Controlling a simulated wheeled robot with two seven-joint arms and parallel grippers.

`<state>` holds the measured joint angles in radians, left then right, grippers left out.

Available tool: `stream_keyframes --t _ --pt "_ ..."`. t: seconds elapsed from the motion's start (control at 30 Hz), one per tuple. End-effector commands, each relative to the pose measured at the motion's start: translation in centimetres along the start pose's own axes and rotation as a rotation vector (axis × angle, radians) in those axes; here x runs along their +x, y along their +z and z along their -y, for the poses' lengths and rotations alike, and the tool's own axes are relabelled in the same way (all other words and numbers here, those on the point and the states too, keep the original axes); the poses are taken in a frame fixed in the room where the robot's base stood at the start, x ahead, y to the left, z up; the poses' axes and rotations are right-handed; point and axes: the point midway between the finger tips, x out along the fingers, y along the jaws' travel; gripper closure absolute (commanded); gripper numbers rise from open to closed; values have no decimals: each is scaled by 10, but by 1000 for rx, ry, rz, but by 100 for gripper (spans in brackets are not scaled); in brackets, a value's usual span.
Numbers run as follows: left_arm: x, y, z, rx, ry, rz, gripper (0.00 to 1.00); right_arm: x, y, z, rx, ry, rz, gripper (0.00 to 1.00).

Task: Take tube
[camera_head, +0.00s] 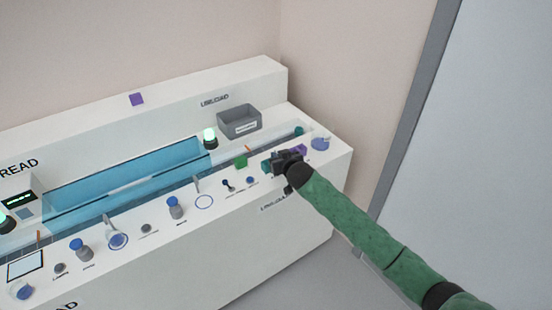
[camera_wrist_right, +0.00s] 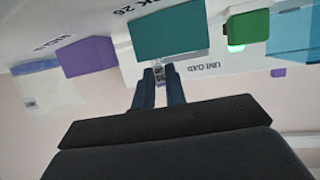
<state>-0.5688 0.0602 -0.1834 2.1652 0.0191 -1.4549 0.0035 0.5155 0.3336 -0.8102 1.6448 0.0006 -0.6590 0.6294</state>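My right gripper (camera_head: 285,160) is over the right end of the white bench, beside a purple block (camera_head: 299,150). In the right wrist view its two blue fingers (camera_wrist_right: 159,88) stand close together with a narrow gap. Something small, pale and patterned shows in or behind that gap. I cannot tell whether it is a tube, or whether the fingers hold it. No tube can be made out clearly in the head view. My left gripper is not in view.
A grey tray (camera_head: 240,122) sits below the UNLOAD label. A green block (camera_head: 241,161) stands left of the gripper. A blue transparent cover (camera_head: 130,178) spans the track. Blue knobs (camera_head: 175,208) and rings line the front. A teal block (camera_wrist_right: 172,36) is close in the wrist view.

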Motion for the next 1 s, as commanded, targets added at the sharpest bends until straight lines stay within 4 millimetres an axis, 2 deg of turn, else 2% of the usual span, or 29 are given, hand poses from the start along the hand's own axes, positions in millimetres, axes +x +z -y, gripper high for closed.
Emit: stream_keyframes --t 0.57,1.0 --pt "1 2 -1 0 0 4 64 0 -1 0 0 0 0 100" --pt "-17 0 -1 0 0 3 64 -8 -22 0 1 0 0 100"
